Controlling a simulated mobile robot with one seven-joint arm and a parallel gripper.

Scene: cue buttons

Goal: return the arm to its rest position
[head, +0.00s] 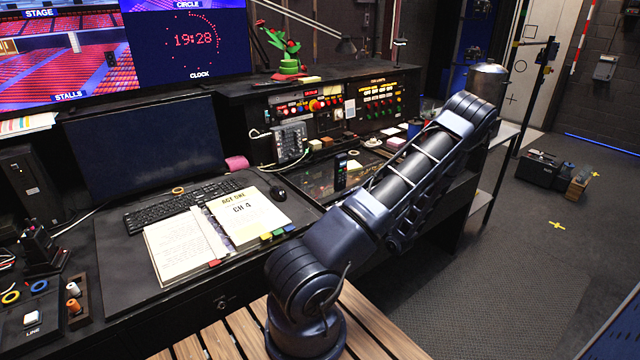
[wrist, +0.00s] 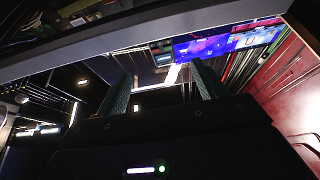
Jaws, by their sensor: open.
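My arm rises from the wooden slatted surface at the bottom of the head view. It reaches up and to the right, across the front of the desk and console, to a bent joint at the upper right. My gripper is hidden in the head view. In the wrist view, the two dark fingers of my gripper (wrist: 163,85) stand apart with nothing between them. Beyond them are dark surroundings, lights and a blue screen (wrist: 225,45), seen at a steep tilt. The cue button panel (head: 381,101) has rows of coloured buttons and stands behind my arm.
An open script (head: 245,215), a keyboard (head: 170,207) and a dark monitor (head: 145,147) are on the desk at left. A metal cylinder (head: 487,82) is beyond my arm. The floor at right (head: 510,240) is largely clear.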

